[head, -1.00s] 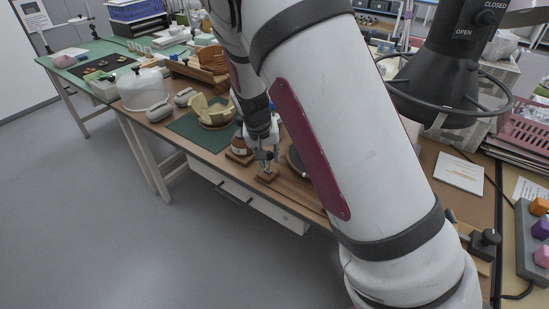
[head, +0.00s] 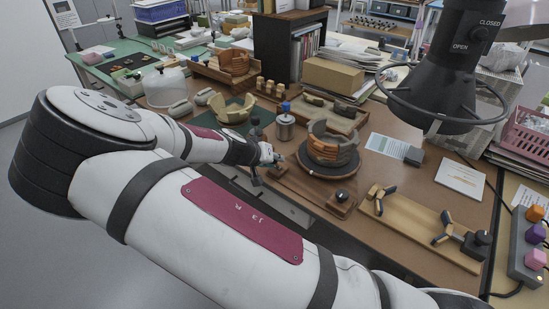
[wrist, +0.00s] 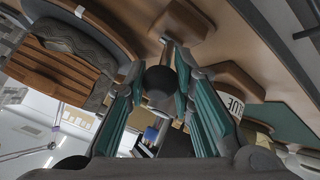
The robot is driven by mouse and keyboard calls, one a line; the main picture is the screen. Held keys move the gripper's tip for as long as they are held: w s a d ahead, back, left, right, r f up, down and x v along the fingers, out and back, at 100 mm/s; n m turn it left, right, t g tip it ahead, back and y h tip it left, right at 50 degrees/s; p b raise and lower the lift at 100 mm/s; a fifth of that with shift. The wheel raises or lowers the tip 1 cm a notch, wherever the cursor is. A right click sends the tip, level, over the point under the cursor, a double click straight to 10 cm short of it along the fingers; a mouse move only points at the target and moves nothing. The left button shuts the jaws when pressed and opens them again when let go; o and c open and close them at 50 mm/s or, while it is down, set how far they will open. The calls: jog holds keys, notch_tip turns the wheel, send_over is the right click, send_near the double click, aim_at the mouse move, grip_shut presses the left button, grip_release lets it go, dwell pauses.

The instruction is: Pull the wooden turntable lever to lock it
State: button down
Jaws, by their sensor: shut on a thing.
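The lever's dark ball knob (wrist: 160,80) sits between the teal-padded fingers of my gripper (wrist: 158,95) in the wrist view. My gripper is shut on the knob. A short metal stem runs from the knob to a wooden block (wrist: 182,20). In the head view my gripper (head: 271,161) is small, left of the round turntable (head: 316,168), and the knob there is hidden. The turntable carries a brown banded vessel (head: 333,148) with an open, broken-looking rim. The vessel also shows at the left of the wrist view (wrist: 62,68).
A wooden block with a black knob (head: 342,198) stands before the turntable. A metal canister (head: 285,128) stands behind it. A wooden clamp board (head: 420,228) lies at right. A black lamp (head: 440,75) overhangs the right side.

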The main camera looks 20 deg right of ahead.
dwell(0.4)
jog(key=c, duration=1.3)
grip_release()
jog(key=shift+c, duration=0.2)
jog(key=shift+a, duration=0.1)
jog(key=v, duration=1.1)
jog(key=shift+s+a+r, duration=0.2)
jog(key=shift+s+r, duration=0.05)
jog(key=shift+r, duration=0.05)
jog(key=s+d+r+m+g+y+p, duration=0.1)
jog(key=s+d+r+g+y+p, duration=0.25)
jog(key=s, duration=0.55)
jog(key=s+d+r+n+t+y+p, duration=0.1)
jog(key=s+d+r+n+y, duration=0.1)
jog(key=s+r, duration=0.8)
jog(key=s+d+r+n+y+p, duration=0.1)
jog(key=s+d+r, duration=0.3)
jog(key=s+r, duration=0.7)
jog(key=s+n, duration=0.1)
jog(key=s, duration=0.3)
jog(key=shift+s+d+r+n+t+y, duration=0.15)
jog(key=shift+s+r+n+t+y, duration=0.15)
jog(key=shift+s+t+y, duration=0.05)
